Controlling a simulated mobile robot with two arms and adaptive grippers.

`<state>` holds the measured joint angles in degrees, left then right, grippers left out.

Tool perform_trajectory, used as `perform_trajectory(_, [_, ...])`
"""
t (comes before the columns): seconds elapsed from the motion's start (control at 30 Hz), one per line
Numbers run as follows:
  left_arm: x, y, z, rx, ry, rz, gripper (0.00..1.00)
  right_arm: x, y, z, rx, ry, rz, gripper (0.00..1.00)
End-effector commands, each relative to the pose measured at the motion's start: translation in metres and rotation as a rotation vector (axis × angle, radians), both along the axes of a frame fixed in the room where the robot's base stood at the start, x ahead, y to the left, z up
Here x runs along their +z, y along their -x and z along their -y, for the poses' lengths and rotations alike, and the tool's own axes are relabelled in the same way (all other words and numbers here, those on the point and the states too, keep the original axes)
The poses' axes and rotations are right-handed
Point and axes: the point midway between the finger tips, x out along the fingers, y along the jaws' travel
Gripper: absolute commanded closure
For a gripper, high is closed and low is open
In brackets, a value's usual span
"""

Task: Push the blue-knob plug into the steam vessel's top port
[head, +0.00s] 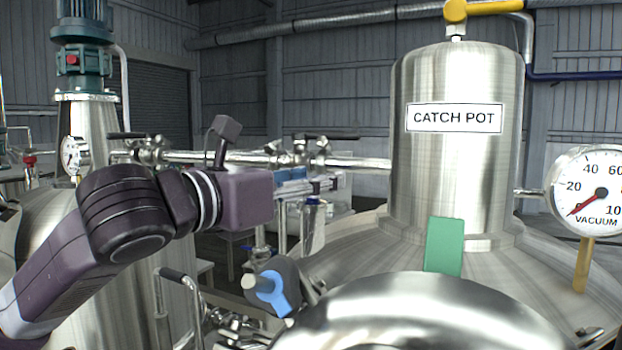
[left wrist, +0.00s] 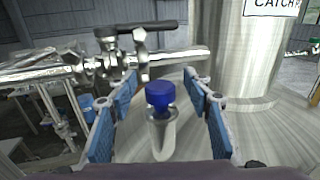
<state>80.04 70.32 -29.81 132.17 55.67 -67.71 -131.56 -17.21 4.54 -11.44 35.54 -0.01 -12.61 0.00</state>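The blue-knob plug (left wrist: 161,97) stands upright at the top of a steel port tube (left wrist: 163,138) in the left wrist view. How deep it sits in the tube is hard to tell. In the head view, the blue knob (head: 312,200) is small and partly hidden below my left gripper (head: 318,184). That gripper also shows in the left wrist view (left wrist: 160,82), open and empty, with a blue-padded finger on each side of the knob and visible gaps between. My right gripper is not in view. No label naming the steam vessel is readable.
A steel vessel labelled CATCH POT (head: 455,170) stands right, with a vacuum gauge (head: 590,195) and green plate (head: 444,246). A horizontal pipe with valves (head: 270,158) runs behind the gripper. A light-blue lever fitting (head: 270,290) and shiny dome (head: 430,315) are in front.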

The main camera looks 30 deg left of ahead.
Motion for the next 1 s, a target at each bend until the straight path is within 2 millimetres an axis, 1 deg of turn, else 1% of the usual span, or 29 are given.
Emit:
perform_trajectory(0.2, [0.000, 0.001, 0.000, 0.000, 0.000, -0.001, 0.54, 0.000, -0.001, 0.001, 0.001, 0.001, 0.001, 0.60])
perform_trajectory(0.33, [0.000, 0.010, -0.003, 0.001, 0.000, 0.001, 0.54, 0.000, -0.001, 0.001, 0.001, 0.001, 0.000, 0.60])
perform_trajectory(0.7, [0.000, 0.068, -0.016, 0.006, -0.003, 0.001, 0.54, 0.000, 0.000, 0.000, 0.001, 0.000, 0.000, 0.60])
perform_trajectory(1.0, [0.000, 0.099, -0.022, 0.006, -0.003, 0.000, 0.54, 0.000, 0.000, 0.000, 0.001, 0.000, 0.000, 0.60])
